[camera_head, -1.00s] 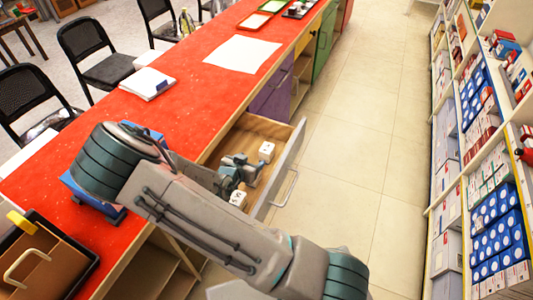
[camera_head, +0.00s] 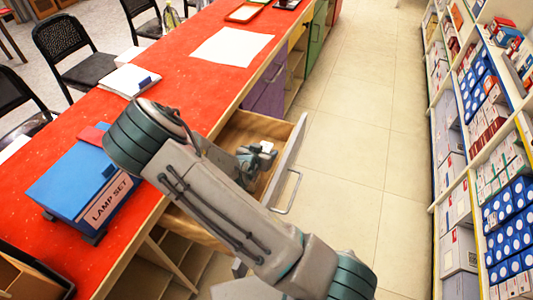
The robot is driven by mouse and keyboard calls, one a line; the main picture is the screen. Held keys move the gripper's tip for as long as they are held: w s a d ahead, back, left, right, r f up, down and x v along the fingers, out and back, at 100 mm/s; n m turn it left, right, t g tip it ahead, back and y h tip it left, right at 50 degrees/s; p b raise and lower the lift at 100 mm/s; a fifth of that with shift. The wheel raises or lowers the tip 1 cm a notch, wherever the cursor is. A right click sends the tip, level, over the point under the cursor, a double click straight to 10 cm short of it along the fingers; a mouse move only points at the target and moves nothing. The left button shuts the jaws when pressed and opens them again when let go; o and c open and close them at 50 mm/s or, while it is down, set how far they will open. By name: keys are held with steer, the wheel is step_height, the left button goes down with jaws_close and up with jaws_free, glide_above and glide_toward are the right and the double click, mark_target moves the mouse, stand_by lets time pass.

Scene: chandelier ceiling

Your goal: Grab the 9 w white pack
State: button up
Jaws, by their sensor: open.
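An open wooden drawer (camera_head: 285,131) sticks out from under the red counter. A small white pack (camera_head: 266,147) shows inside it, at my gripper; its print is too small to read. My gripper (camera_head: 259,153) is open, low inside the drawer, with its fingers right by this pack. I cannot tell whether they touch it or are around it. My arm crosses the front of the drawer and hides much of its near part.
A blue "LAMP SET" case (camera_head: 83,184) stands on the red counter (camera_head: 185,73), left of my arm. A white sheet (camera_head: 231,47) and a book (camera_head: 127,80) lie farther back. Stocked shelves (camera_head: 480,130) line the right; the tiled aisle (camera_head: 345,130) is clear.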

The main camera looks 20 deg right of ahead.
steer(key=shift+r, duration=0.2)
steer(key=shift+a, duration=0.2)
steer(key=c, duration=1.1)
steer(key=shift+o, duration=0.2)
